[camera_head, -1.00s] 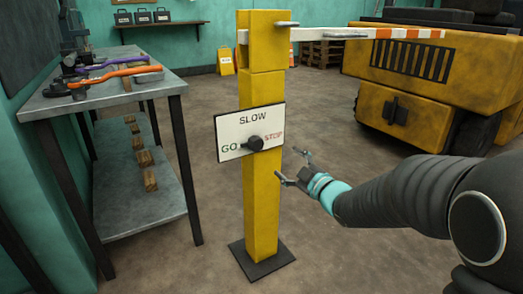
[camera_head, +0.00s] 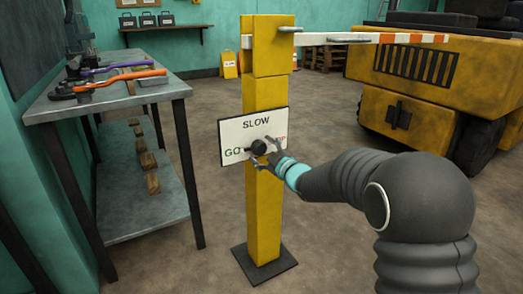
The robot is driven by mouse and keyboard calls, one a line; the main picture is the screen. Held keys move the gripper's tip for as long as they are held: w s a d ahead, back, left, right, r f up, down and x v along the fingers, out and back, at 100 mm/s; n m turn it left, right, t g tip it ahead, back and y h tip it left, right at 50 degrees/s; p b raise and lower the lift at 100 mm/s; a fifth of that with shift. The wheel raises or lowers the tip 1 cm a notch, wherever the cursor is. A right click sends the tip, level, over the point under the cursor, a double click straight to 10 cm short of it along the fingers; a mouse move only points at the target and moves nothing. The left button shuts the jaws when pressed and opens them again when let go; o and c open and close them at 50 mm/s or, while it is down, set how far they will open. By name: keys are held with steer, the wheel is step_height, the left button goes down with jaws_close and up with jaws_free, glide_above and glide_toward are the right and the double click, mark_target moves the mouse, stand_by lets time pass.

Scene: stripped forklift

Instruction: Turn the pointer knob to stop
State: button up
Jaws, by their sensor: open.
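The black pointer knob (camera_head: 258,147) sits low in the middle of a white sign plate (camera_head: 235,130) on a yellow post (camera_head: 263,215). The plate reads SLOW at the top, GO at the left and STOP at the right. The STOP word is partly hidden by my gripper. The knob's pointer seems to lie towards GO, but it is too small to be sure. My gripper (camera_head: 262,150) is open, its fingers at the right side of the knob, one above and one below. I cannot tell whether they touch it.
A barrier arm (camera_head: 350,38) with orange and white stripes extends right from the post's top. A metal workbench (camera_head: 110,95) with tools stands at the left. A yellow forklift (camera_head: 410,75) stands at the back right. The floor around the post's base plate (camera_head: 264,268) is clear.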

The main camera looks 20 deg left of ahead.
steer(key=shift+w+a, duration=0.3)
steer(key=shift+a, duration=0.05)
steer(key=c, duration=1.2)
steer(key=shift+o, duration=0.2)
